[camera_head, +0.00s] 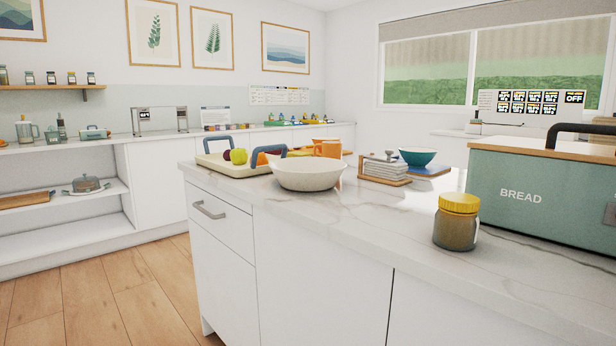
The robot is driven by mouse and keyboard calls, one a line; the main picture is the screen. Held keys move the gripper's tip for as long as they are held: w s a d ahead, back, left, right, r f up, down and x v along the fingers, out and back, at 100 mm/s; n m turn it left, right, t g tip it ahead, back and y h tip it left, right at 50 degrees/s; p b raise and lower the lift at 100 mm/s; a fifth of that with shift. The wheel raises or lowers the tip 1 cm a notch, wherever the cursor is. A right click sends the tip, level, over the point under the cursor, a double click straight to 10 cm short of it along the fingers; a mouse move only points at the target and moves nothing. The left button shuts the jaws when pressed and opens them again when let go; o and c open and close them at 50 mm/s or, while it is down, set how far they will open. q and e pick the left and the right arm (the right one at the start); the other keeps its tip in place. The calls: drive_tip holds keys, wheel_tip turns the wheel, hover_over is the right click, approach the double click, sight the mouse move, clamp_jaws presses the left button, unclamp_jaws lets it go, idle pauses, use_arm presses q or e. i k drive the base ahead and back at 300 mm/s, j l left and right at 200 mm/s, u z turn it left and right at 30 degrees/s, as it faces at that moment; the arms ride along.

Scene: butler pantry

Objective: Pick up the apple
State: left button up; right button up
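A cream tray (217,162) with blue handles stands at the far left end of the white marble island. In it lie a round yellow-green fruit (239,156), which looks like an apple, and a dark red-purple fruit (227,155) just left of it and partly hidden. Neither of my grippers is in view.
A white bowl (307,175) stands in front of the tray's right side. Orange mugs (327,148), a napkin holder (384,170), a teal bowl (417,157), a yellow-lidded jar (456,222) and a bread box (540,192) also stand on the island. Wooden floor (125,300) is clear at left.

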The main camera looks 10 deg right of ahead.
sight(237, 156)
drive_tip(key=z, duration=0.45)
drive_tip(key=i+j+z, duration=0.2)
drive_tip(key=z, duration=0.15)
drive_tip(key=i+j+z, duration=0.2)
drive_tip(key=z, duration=0.15)
drive_tip(key=i+j+z, duration=0.1)
drive_tip(key=j+z, duration=0.25)
